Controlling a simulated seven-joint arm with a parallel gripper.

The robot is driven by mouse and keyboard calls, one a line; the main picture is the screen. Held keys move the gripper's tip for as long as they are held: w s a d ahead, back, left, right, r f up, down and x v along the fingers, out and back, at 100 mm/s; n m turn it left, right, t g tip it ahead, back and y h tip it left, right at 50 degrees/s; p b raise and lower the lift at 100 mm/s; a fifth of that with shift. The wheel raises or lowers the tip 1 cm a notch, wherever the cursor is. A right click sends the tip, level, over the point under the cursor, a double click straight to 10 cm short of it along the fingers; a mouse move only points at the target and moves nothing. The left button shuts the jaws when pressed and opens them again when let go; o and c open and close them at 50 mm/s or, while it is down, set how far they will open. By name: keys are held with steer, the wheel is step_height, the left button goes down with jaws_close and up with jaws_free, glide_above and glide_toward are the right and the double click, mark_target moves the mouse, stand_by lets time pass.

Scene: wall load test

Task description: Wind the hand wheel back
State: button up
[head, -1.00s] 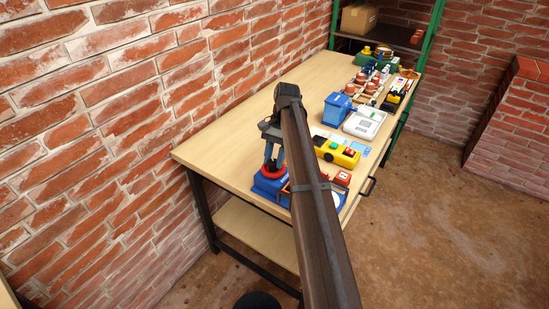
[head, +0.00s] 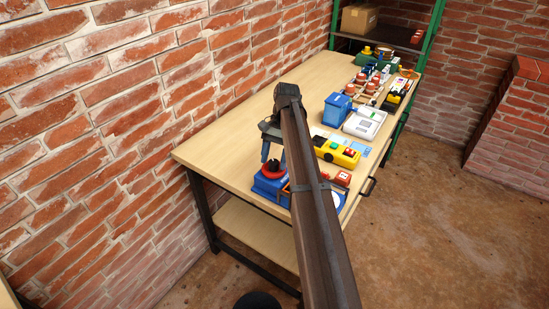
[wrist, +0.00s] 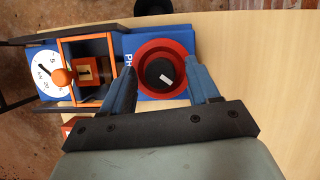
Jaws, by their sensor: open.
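The hand wheel (wrist: 184,72) is a red ring with a black hub and a white mark on the hub. It lies flat on the blue load tester (wrist: 149,34). In the head view, the wheel (head: 266,175) is at the near end of the bench. My gripper (wrist: 160,64) is open, with one blue-grey finger at each side of the wheel in the wrist view. In the head view, my gripper (head: 272,156) is just above the wheel, and its fingers look clear of it. The tester's white kN dial (wrist: 36,76) has a dark needle.
An orange frame (wrist: 88,38) with an orange knob (wrist: 62,77) and a block (wrist: 88,72) marked 1 stands beside the wheel. A yellow control box (head: 338,152), a blue bin (head: 337,108) and other items line the bench. The bench (head: 225,147) is bare towards the brick wall.

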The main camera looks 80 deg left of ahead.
steer(key=shift+r, duration=0.1)
steer(key=shift+w+a+r, duration=0.15)
steer(key=shift+a+r, duration=0.05)
steer(key=shift+r, duration=0.3)
steer(key=w+a, duration=0.7)
steer(key=a, duration=0.2)
steer(key=shift+w+a, duration=0.15)
steer(key=shift+w, duration=0.1)
steer(key=shift+f, duration=0.1)
